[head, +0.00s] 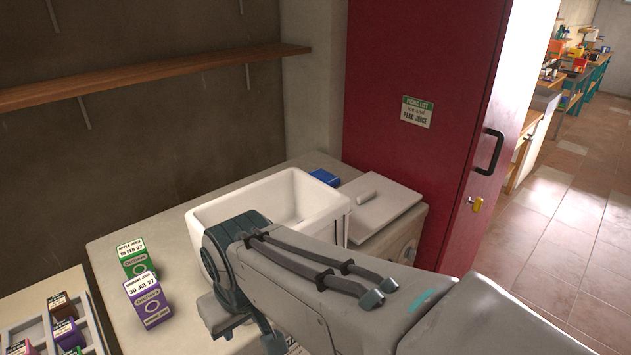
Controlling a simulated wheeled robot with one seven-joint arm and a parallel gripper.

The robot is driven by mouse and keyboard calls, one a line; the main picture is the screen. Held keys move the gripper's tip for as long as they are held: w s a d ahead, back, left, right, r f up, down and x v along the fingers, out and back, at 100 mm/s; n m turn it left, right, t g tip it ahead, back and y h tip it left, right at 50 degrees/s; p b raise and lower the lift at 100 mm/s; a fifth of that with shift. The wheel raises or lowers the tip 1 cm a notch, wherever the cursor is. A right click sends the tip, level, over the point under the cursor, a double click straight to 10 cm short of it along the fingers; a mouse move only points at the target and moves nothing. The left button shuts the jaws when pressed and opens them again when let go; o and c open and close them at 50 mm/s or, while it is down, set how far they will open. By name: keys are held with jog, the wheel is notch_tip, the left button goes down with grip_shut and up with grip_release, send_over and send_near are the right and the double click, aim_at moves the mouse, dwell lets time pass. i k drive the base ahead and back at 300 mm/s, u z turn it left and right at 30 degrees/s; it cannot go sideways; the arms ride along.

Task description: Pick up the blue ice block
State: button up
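The blue ice block (325,177) lies on the counter behind the white bin, near the red cabinet. Its lower front is partly hidden by the bin's rim. My arm reaches in from the lower right and bends down in front of the bin. The end of my arm, with part of my gripper (258,330), is at the lower middle, well to the near side of the blue block and apart from it. My fingertips are hidden or cut off, so their opening does not show.
The white bin (208,214) stands between my arm and the block. A white lid (385,208) with a handle lies right of it. Green (136,260) and purple (148,301) juice cartons stand left. A wooden shelf (150,72) hangs above. The red cabinet (425,65) bounds the right.

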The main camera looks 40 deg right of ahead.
aim_at(330, 179)
jog(key=k, duration=0.75)
jog(key=z, duration=2.3)
jog(key=i, duration=1.85)
jog(key=u, duration=2.15)
jog(key=i, duration=0.5)
jog(key=z, duration=0.1)
